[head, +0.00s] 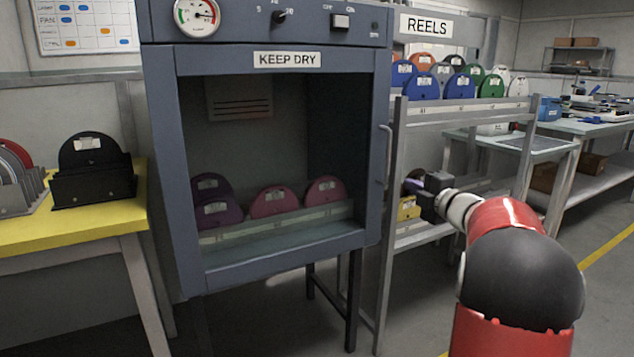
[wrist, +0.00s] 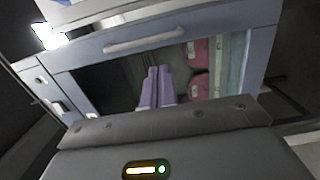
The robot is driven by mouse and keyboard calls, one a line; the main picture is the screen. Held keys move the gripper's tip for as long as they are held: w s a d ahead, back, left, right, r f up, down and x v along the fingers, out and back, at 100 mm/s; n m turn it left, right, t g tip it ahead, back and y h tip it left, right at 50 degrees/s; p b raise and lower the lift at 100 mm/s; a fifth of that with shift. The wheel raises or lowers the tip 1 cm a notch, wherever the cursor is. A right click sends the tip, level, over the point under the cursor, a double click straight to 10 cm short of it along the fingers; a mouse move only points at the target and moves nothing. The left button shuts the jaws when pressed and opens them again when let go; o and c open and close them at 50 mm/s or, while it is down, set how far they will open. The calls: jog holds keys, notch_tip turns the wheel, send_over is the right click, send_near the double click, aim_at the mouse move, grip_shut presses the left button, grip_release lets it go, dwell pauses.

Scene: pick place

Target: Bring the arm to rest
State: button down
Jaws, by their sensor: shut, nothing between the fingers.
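My arm reaches in from the right of the head view. My gripper (head: 413,184) is beside the right side of the dry cabinet (head: 275,60), in front of the reel rack's lower shelf. In the wrist view its two pale purple fingers (wrist: 156,82) lie together with nothing between them. Past the fingers the wrist view shows the cabinet front turned on its side, with its handle (wrist: 145,40) and some reddish reels inside. The gripper's fingertips are small and partly dark in the head view.
The cabinet holds several purple and pink reels (head: 326,190). The reel rack (head: 462,108) carries several coloured reels on top; a yellow reel (head: 408,209) is low behind my gripper. A yellow table (head: 75,225) with a black reel holder (head: 93,185) stands left. A workbench (head: 595,125) is at right.

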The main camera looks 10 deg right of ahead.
jog(key=s+a+r+m+g+h, duration=0.2)
jog(key=s+a+r+m+h, duration=0.2)
jog(key=s+a+m+h, duration=0.55)
jog(key=s+a+f+m+g+y, duration=0.2)
jog(key=s+a+f, duration=0.3)
jog(key=s, duration=0.4)
jog(key=s+a+f+m+g+y, duration=0.2)
jog(key=s+a+f+m+g, duration=0.2)
jog(key=s, duration=0.6)
jog(key=s+a+f+m+g+y, duration=0.2)
jog(key=s+a+f+m+g, duration=0.2)
jog(key=s+a+f, duration=0.3)
notch_tip(320, 180, down, 3)
jog(key=shift+s+a+r+m, duration=0.1)
jog(key=shift+s+a+m, duration=0.25)
jog(key=shift+s, duration=0.9)
jog(key=shift+w+d+r, duration=0.1)
